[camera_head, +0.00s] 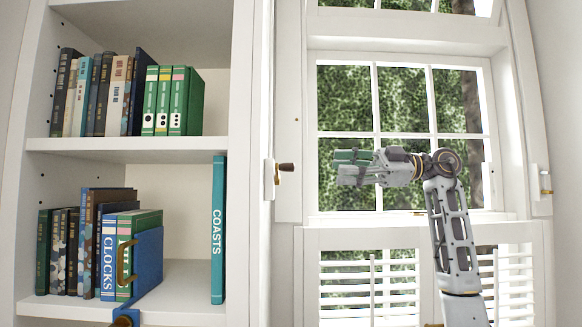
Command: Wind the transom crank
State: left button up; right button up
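The transom crank is a small white fitting (269,181) with a dark brown knob (286,167), on the white frame left of the window. The knob points right, toward my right gripper. The transom pane (455,6) shows only in part at the top edge. My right gripper (345,166) is in front of the window, to the right of the knob and at about its height. A clear gap in the picture separates them. My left gripper is out of view.
A white bookcase (130,148) with several books fills the left side. A blue bookend (148,262) and a teal book (218,230) stand on its lower shelf. White louvred shutters (368,285) cover the lower window. A second latch (540,183) is at right.

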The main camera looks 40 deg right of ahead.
aim_at(291, 167)
jog(key=shift+p+x, duration=1.45)
jog(key=shift+x, duration=5)
grip_shut()
